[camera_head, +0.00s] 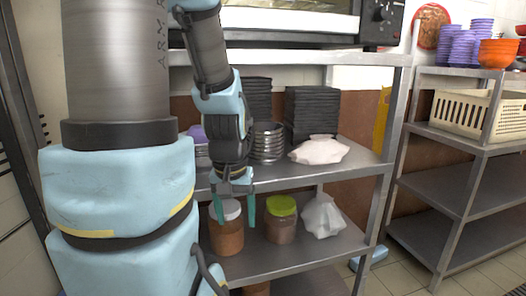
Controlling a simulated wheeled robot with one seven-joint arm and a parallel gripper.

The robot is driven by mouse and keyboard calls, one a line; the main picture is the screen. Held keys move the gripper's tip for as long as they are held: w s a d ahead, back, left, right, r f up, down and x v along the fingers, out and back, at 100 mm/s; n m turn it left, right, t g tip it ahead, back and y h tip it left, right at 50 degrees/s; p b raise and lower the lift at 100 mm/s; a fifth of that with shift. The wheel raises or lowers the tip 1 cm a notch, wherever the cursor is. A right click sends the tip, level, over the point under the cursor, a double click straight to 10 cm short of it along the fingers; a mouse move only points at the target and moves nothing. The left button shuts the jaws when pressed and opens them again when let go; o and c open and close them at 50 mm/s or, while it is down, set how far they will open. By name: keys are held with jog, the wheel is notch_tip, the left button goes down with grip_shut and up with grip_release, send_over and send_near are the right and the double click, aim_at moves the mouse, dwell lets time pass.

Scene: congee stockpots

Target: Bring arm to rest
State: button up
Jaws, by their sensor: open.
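My arm reaches down at the left of the head view. My gripper (233,212) points down with its two teal fingers apart, in front of the metal shelf rack (375,190). Between and behind the fingers stands a jar with a white lid and brown contents (229,238). The fingers overlap the jar's lid in the picture; I cannot tell whether they touch it. No held object shows between the fingers.
A green-lidded jar (281,222) and a white bag (322,216) share the jar's shelf. Above are another white bag (320,150), metal bowls (268,143) and black stacked trays (312,110). A second rack (455,200) holds a cream basket (470,109). Floor shows between racks.

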notch_tip(320, 180, up, 16)
jog(key=p, duration=1.6)
jog(key=shift+s+a+p, duration=0.2)
jog(key=shift+p, duration=0.15)
